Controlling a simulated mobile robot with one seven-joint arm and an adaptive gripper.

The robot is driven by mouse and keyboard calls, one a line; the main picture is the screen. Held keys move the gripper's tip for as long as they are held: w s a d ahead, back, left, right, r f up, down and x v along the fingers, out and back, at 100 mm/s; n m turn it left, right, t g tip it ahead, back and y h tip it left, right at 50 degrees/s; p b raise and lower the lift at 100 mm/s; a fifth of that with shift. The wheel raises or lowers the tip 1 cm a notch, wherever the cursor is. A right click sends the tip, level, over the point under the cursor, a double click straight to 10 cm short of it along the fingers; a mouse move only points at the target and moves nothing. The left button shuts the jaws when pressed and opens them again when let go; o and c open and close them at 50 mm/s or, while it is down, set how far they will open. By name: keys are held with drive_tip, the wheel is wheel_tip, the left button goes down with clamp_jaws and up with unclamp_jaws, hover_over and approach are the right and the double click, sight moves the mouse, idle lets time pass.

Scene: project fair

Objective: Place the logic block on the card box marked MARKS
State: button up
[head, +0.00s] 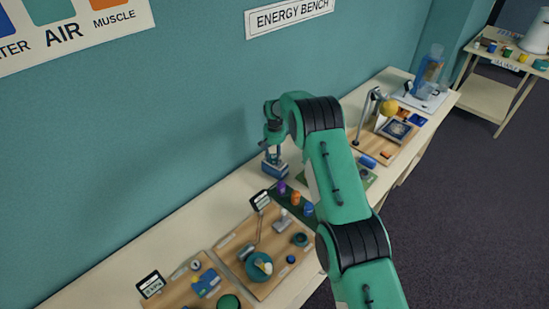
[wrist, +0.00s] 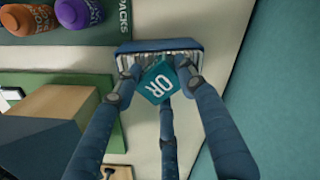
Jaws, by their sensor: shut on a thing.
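The logic block (wrist: 160,80) is a teal cube with white letters OR, between my gripper's fingers in the wrist view. My gripper (wrist: 158,92) is shut on it; in the head view my gripper (head: 274,153) is at the wall side of the bench. A blue card box (wrist: 160,46) with pale upright cards lies beyond the block in the wrist view, and it shows just under my gripper in the head view (head: 275,169). I cannot tell whether block and box touch. No MARKS label is readable. In the head view I cannot make out the block.
Purple (wrist: 78,14) and orange (wrist: 30,20) bottles stand on a dark green mat beside the box. A green board (wrist: 112,120) with a tan block (wrist: 55,105) is nearby. Wooden boards (head: 265,240) with parts fill the front bench. The wall is close behind the box.

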sight(275, 156)
drive_tip(key=o, duration=1.2)
drive_tip(key=shift+c, duration=0.2)
drive_tip(key=shift+r, duration=0.15)
wheel_tip(275, 156, up, 12)
drive_tip(key=b, duration=0.1)
idle(0.4)
